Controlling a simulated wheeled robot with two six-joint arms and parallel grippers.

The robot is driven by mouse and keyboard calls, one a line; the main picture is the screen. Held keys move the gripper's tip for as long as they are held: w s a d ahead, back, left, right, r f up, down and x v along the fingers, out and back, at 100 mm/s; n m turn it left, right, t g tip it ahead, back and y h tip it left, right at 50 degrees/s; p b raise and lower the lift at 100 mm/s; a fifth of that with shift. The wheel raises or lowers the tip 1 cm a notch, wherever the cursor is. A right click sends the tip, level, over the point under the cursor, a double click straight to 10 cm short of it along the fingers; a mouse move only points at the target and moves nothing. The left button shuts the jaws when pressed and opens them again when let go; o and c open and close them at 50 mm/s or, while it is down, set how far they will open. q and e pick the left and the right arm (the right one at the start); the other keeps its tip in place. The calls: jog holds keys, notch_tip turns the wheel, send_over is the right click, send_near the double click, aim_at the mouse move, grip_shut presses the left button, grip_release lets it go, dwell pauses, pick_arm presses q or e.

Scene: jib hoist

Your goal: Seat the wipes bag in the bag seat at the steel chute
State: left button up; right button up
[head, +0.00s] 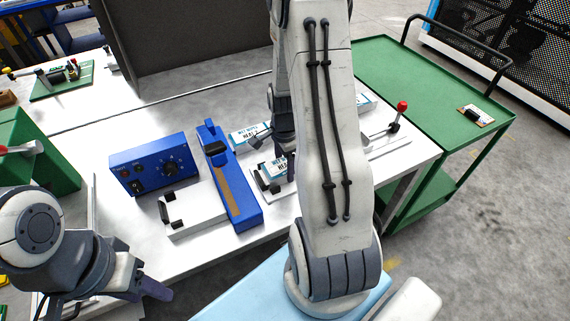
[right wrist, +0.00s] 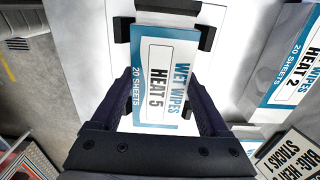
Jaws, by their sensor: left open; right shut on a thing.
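A white and blue wipes bag marked HEAT 5 (right wrist: 160,78) is between the two dark fingers of my right gripper (right wrist: 163,85), which is shut on it. In the right wrist view the bag lies over a pale plate, among several black blocks (right wrist: 207,38) of a seat. Whether it rests fully down is unclear. In the head view this bag (head: 275,168) shows just left of my right arm, which hides most of the right gripper. My left gripper (head: 110,290) is open and empty at the lower left. I cannot make out the steel chute for certain.
A bag marked HEAT 2 (right wrist: 295,65) lies close by. A blue sealer (head: 230,185) with a white tray (head: 195,212) and a blue control box (head: 153,163) stand left. A red-knobbed lever (head: 400,108) and a green cart (head: 440,80) are right.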

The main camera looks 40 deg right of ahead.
jog(key=o, duration=1.2)
jog(key=shift+c, duration=0.2)
notch_tip(320, 180, up, 10)
jog(key=shift+r, duration=0.25)
jog(key=shift+s, duration=0.1)
